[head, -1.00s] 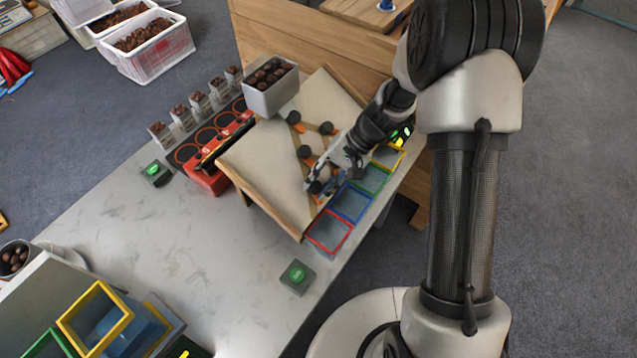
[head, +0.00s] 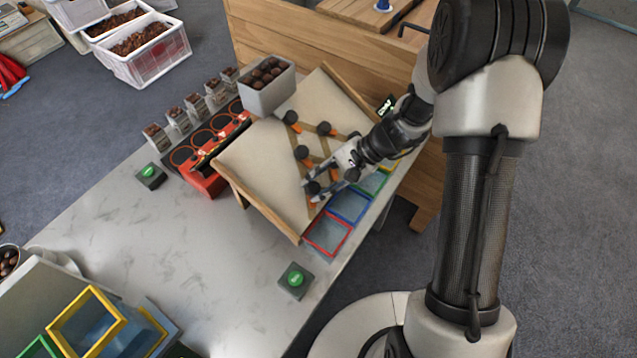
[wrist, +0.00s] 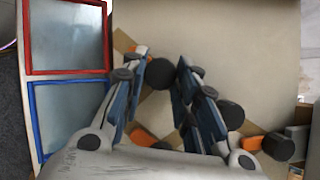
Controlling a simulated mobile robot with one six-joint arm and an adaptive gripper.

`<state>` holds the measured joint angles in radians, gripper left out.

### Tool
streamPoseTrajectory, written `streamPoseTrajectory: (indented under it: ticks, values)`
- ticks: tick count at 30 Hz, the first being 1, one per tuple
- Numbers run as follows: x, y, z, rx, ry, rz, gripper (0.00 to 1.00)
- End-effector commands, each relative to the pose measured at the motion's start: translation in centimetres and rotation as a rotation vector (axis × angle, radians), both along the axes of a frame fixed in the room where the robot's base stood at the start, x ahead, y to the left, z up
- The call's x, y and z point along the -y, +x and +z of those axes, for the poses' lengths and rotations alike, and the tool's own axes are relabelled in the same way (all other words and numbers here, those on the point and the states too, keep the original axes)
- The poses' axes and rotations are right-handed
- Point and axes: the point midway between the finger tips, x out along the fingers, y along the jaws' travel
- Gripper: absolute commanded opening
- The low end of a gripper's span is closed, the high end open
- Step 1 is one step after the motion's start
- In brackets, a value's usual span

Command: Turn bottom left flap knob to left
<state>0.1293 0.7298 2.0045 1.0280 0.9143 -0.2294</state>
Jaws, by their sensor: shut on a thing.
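A tan sloped board (head: 250,157) carries several dark round knobs with orange flaps. The lowest knob (head: 312,187), nearest the red-framed bin, is the bottom left one. My gripper (head: 310,191) reaches over it from the right, with a finger on either side. In the wrist view my gripper (wrist: 160,80) is shut on the dark knob (wrist: 160,72) between its blue-grey fingertips. A bit of orange flap (wrist: 139,50) shows beside it; the rest of the flap is hidden.
Red-framed (head: 328,233), blue-framed (head: 350,205) and green-framed (head: 371,183) bins line the board's lower edge. Other knobs (head: 324,129) stand close to my gripper. A green button (head: 296,280) sits on clear tabletop.

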Motion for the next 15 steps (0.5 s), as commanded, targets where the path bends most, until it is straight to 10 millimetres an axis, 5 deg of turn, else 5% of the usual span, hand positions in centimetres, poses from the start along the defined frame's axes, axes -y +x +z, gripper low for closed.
streamPoseTrajectory:
  ticks: [6, 7, 15]
  values:
    - [0.04, 0.04, -0.01, 0.001, -0.001, -0.001, 0.04]
    - [0.04, 0.04, -0.01, 0.001, -0.001, -0.001, 0.29]
    - [0.01, 0.01, -0.01, 0.001, -0.001, 0.001, 0.47]
